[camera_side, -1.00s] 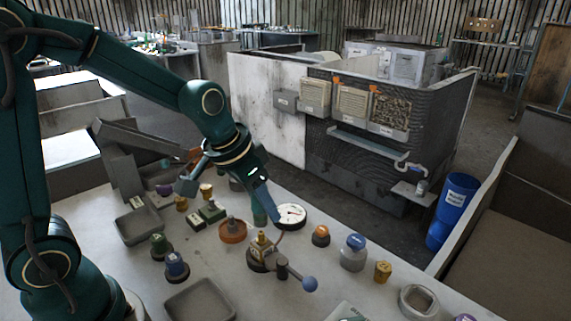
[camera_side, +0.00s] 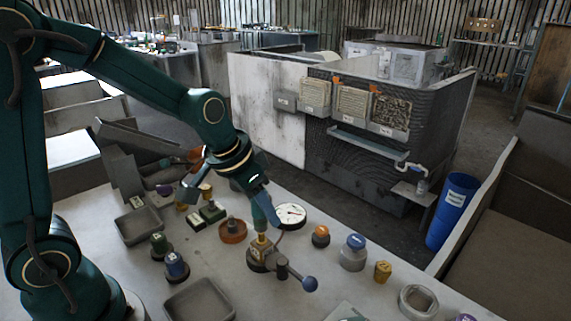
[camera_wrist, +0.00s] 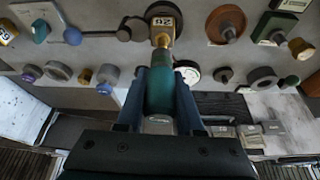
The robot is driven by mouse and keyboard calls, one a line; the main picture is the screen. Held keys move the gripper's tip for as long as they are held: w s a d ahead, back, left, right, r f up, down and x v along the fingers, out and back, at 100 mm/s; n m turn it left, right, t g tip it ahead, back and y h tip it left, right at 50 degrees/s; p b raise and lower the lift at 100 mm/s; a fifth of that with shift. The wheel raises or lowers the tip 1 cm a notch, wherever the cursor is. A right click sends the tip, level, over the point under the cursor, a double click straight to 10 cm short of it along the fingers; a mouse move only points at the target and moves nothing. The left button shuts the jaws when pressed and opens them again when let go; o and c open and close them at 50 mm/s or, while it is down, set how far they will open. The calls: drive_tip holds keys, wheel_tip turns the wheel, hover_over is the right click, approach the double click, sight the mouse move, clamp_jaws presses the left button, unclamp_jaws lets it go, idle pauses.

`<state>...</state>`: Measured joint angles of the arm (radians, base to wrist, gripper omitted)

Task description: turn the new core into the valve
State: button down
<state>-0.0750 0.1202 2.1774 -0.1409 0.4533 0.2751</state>
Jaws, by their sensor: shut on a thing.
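My gripper (camera_side: 259,198) is shut on a teal cylindrical handle (camera_side: 265,213), pointing down at the brass valve (camera_side: 260,248). In the wrist view, my blue fingers (camera_wrist: 160,88) hold the handle (camera_wrist: 160,95) from both sides. A narrow brass-coloured shaft (camera_wrist: 162,43) runs from its far end to the numbered valve (camera_wrist: 163,21). The tip meets or nearly meets the valve top; I cannot tell how deep it sits. The valve stands on a dark round base with a blue-knobbed lever (camera_side: 309,284). I cannot make out the new core itself.
A round white gauge (camera_side: 290,214) stands close behind and right of the valve. An orange-brown round dish (camera_side: 232,231) is to its left. Grey trays (camera_side: 200,302) and several capped small parts lie around. Clear bench lies between them.

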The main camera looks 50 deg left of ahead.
sight(266, 223)
drive_tip(key=shift+f, duration=1.55)
idle(1.1)
drive_tip(key=shift+m+h, duration=0.8)
drive_tip(key=shift+m, duration=1.2)
drive_tip(key=shift+m+g, duration=0.3)
drive_tip(key=shift+m, duration=0.4)
drive_tip(key=shift+m+g+h, duration=0.3)
drive_tip(key=shift+m+h, duration=0.3)
drive_tip(key=shift+m, duration=0.7)
drive_tip(key=m+g, duration=0.1)
drive_tip(key=m, duration=0.2)
drive_tip(key=shift+h, duration=0.4)
drive_tip(key=shift+d+m, duration=0.15)
drive_tip(key=shift+m, duration=0.35)
